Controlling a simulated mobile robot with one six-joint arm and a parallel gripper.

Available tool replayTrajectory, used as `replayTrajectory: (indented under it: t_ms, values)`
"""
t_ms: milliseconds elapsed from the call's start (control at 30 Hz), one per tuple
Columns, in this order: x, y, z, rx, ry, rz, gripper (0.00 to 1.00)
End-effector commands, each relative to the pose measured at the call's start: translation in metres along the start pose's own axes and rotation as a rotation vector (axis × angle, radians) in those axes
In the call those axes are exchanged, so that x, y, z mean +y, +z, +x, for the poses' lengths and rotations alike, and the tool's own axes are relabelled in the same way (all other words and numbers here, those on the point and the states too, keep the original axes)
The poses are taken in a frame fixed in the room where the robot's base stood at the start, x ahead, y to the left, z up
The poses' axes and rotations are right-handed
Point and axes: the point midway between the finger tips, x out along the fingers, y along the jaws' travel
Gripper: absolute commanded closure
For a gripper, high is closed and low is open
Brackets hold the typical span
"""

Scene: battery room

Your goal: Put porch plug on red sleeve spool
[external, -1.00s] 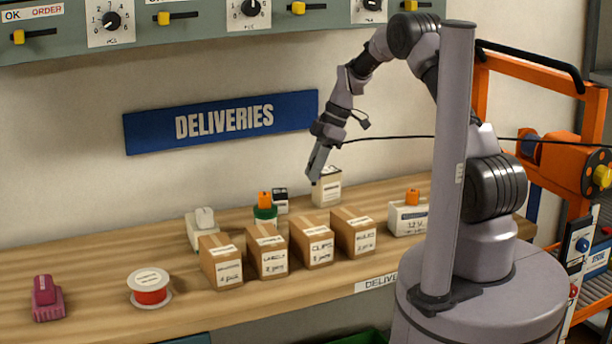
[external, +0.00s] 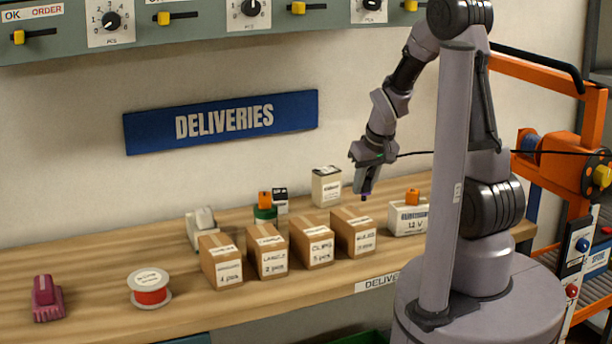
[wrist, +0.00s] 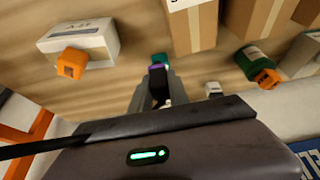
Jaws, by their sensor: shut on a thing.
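The red sleeve spool (external: 150,289), with white flanges around a red band, stands upright on the bench at the left in the external view. My gripper (external: 366,192) points down above the right part of the bench, behind and above the cartons and far from the spool. In the wrist view my gripper (wrist: 157,88) is shut on a small dark plug (wrist: 157,70) with a purple band and a teal end. Only a purple tip of it shows in the external view. Its label is not readable, and the fingers hide part of it.
Several brown cartons (external: 312,244) stand in a row mid-bench. Behind them are a green spool (external: 265,216) with an orange plug and a cream box (external: 326,187). A white 12 V battery (external: 408,218) stands right. A magenta block (external: 46,298) is left of the red spool.

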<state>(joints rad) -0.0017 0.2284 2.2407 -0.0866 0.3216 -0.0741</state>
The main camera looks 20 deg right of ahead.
Motion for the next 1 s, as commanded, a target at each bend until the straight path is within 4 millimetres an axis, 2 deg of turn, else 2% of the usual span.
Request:
replayTrajectory:
  t_ms: [267, 467, 567, 767, 900, 1000]
  values:
    - [-0.055, 0.005, -0.007, -0.002, -0.082, -0.194, 1.0]
    - [-0.113, 0.015, -0.009, -0.002, -0.181, -0.43, 1.0]
    - [-0.155, 0.025, -0.013, -0.001, -0.255, -0.606, 1.0]
    - [-0.248, 0.062, -0.029, -0.002, -0.428, -1.022, 1.0]
    - [-0.309, 0.1, -0.047, -0.001, -0.551, -1.318, 1.0]
    - [-0.347, 0.129, -0.062, 0.0, -0.632, -1.517, 1.0]
